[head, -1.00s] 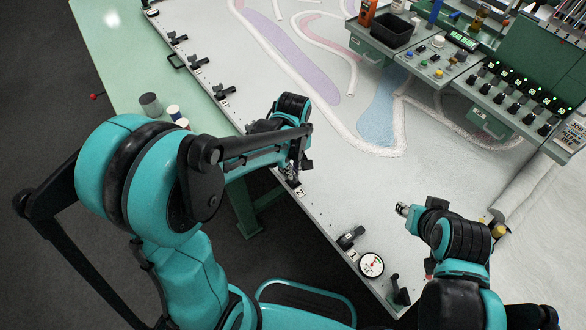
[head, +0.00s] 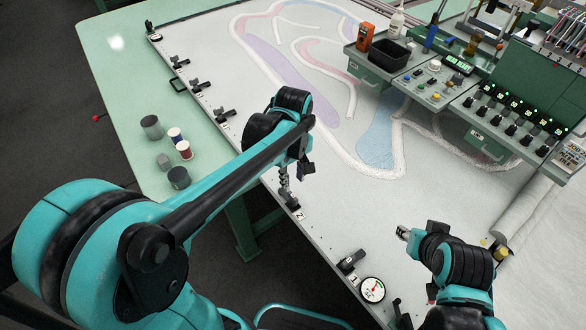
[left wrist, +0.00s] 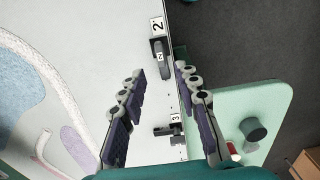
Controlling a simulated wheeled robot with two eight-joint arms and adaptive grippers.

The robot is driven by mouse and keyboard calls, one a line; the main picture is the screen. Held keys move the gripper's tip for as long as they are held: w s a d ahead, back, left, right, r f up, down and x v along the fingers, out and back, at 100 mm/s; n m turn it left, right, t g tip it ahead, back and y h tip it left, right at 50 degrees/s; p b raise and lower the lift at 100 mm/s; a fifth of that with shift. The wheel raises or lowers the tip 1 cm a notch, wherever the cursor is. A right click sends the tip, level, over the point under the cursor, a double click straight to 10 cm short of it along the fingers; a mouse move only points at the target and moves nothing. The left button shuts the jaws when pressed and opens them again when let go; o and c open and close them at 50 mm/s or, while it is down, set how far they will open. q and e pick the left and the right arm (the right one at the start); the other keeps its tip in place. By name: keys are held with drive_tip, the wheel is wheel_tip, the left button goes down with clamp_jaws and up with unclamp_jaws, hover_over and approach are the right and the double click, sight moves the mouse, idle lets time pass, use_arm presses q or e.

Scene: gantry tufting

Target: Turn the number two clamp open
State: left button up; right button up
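The number two clamp (left wrist: 161,58) is a small black clamp with a tagged lever, beside its white "2" label (left wrist: 157,26) on the frame's edge. In the left wrist view its lever lies roughly along the edge, pointing toward clamp 3. In the head view the left gripper (head: 284,183) is just above the clamp (head: 291,203) and partly covers it. In the left wrist view the left gripper's (left wrist: 158,78) fingers are spread wide, with nothing between them; the clamp shows beyond them. The right gripper (head: 403,233) is over the frame at the right, too small to read.
Clamp 3 (left wrist: 168,130) and clamp 1 (head: 350,262) stand along the same edge, with a round gauge (head: 373,290) near clamp 1. Several spools and pots (head: 178,177) stand on the green table (head: 120,90). The green control console (head: 470,90) is at upper right.

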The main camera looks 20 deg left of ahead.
use_arm(q)
drive_tip(key=shift+r, duration=2.05)
drive_tip(key=shift+s, duration=0.1)
drive_tip(key=s+a+f+m+t, duration=0.1)
drive_tip(key=s+a+m+t, duration=0.3)
drive_tip(key=s+m+t, duration=0.3)
drive_tip(key=s+m, duration=0.2)
drive_tip(key=m, duration=0.1)
drive_tip(key=shift+s+a+m, duration=0.25)
drive_tip(key=shift+s+m, duration=0.05)
drive_tip(key=shift+s, duration=0.1)
